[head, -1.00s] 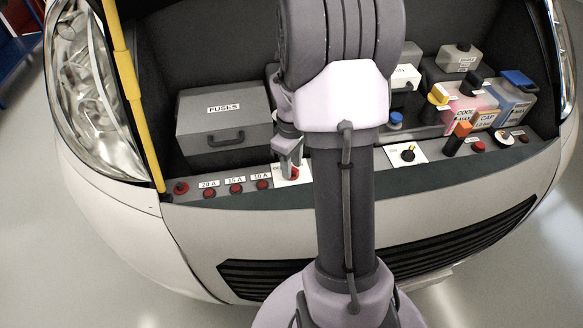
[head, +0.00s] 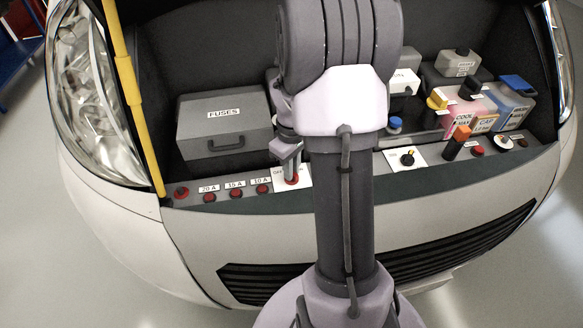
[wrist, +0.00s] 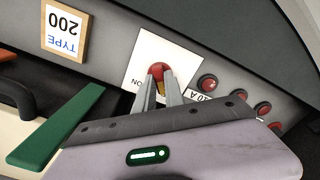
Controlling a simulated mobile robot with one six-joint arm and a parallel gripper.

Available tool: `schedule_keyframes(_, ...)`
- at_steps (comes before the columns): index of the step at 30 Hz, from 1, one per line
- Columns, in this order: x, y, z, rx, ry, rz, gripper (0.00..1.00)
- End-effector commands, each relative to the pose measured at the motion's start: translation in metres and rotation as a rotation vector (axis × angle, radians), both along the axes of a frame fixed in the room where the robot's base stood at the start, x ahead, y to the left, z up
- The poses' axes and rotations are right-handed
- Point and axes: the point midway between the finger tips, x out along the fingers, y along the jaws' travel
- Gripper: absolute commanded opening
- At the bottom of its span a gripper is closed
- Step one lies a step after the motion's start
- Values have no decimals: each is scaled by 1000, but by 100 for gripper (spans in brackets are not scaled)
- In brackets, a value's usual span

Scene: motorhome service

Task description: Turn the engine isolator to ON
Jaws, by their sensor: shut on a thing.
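The engine isolator is a round red knob (head: 291,181) (wrist: 158,69) on a white plate (head: 305,177) (wrist: 140,58). In the head view it sits on the front ledge, left of my arm, with "OFF" legible on the plate's left side. In the wrist view "ON" is legible near the plate's lower left corner. My gripper (head: 289,167) (wrist: 165,88) is shut on the knob, one finger on each side. A yellow strip on the knob shows between the fingers. My fingers hide part of the knob, so its exact setting is unclear.
Red fuse knobs labelled 20 A (head: 209,198), 15 A (head: 236,194) and 10 A (head: 263,189) stand to the left. A grey fuse box (head: 225,130) is behind. A black rotary switch (head: 407,159) and fluid tanks (head: 478,112) are to the right. A yellow prop (head: 130,85) stands at left.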

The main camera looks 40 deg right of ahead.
Motion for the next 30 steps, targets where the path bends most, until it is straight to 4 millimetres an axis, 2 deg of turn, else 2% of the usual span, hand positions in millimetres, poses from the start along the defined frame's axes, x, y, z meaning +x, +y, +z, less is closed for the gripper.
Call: schedule_keyframes(30, 0, 0, 0, 0, 0, -946, 0)
